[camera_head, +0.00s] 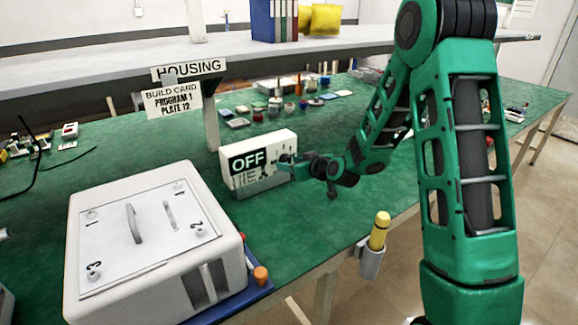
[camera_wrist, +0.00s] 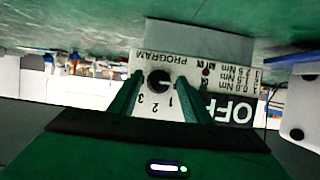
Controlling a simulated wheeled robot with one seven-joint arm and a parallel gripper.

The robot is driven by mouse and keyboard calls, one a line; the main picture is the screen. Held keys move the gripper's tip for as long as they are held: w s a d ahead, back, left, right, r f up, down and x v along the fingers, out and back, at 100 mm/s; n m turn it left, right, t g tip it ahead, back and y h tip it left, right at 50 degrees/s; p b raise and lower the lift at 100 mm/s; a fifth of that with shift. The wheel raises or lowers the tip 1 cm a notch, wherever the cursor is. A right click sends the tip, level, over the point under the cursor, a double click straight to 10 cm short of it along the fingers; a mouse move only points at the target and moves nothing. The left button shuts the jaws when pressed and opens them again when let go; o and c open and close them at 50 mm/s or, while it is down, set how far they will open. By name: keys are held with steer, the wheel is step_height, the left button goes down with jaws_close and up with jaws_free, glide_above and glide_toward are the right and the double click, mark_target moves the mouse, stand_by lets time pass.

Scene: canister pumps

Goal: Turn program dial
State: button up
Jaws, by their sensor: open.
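The white control box (camera_head: 283,145) stands on the green bench with a black OFF sign (camera_head: 250,161). My gripper (camera_head: 287,165) is at the right part of the box front and hides the dial in the head view. In the wrist view my gripper (camera_wrist: 159,82) is open, its green fingers either side of the dial; contact cannot be told. The build card (camera_head: 172,102) reads PROGRAM 1, PLATE 12.
A yellow-topped tool (camera_head: 380,230) stands in a holder at the bench edge. Small parts lie behind the box. Green bench is clear in front of it.

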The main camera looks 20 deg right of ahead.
steer(key=c, duration=1)
steer(key=shift+d+f+m+g+y, duration=0.15)
steer(key=shift+m+y, duration=0.85)
steer(key=shift+m, duration=0.5)
steer(key=shift+d+m+g+y, duration=0.15)
steer(key=shift+m+y, duration=0.85)
steer(key=shift+m, duration=0.5)
steer(key=shift+c, duration=0.2)
steer(key=o, duration=1)
steer(key=shift+o, duration=0.2)
